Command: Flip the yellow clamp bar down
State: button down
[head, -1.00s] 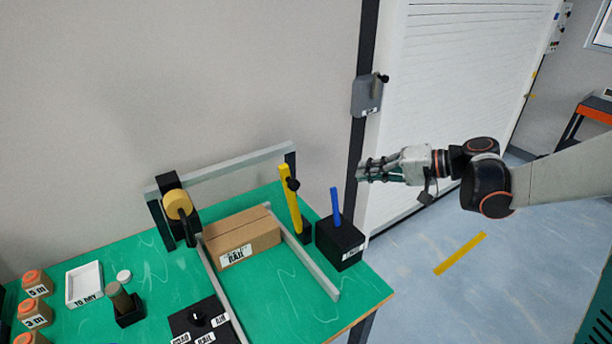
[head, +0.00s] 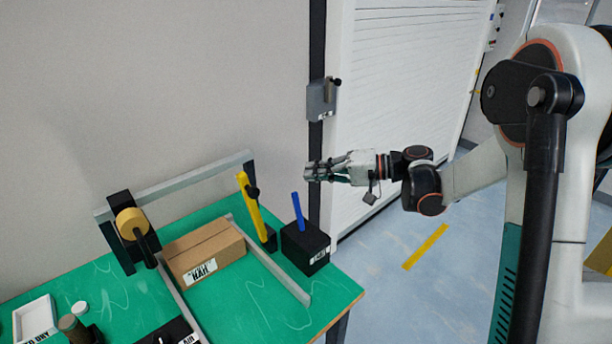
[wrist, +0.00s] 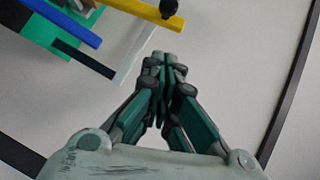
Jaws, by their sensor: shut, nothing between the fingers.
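The yellow clamp bar (head: 251,206) stands nearly upright, leaning slightly left, on a black base at the back right of the green table. It has a black knob near its top. In the wrist view the yellow bar (wrist: 146,10) shows at the top edge, beyond the fingertips. My gripper (head: 309,172) is shut and empty. It is in the air to the right of the yellow bar and above the blue lever, apart from both. In the wrist view my gripper (wrist: 163,60) has its fingertips together.
A blue lever (head: 298,212) rises from a black box (head: 305,248) just right of the clamp. A cardboard box (head: 204,252) lies between grey rails (head: 270,263). A grey wall box (head: 322,99) is mounted on the dark post above my gripper. The air between gripper and clamp looks clear.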

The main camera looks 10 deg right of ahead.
jog(key=a+f+b, duration=0.3)
jog(key=a, duration=0.7)
jog(key=shift+w+a, duration=0.35)
jog(key=shift+w, duration=0.05)
jog(key=shift+a, duration=0.1)
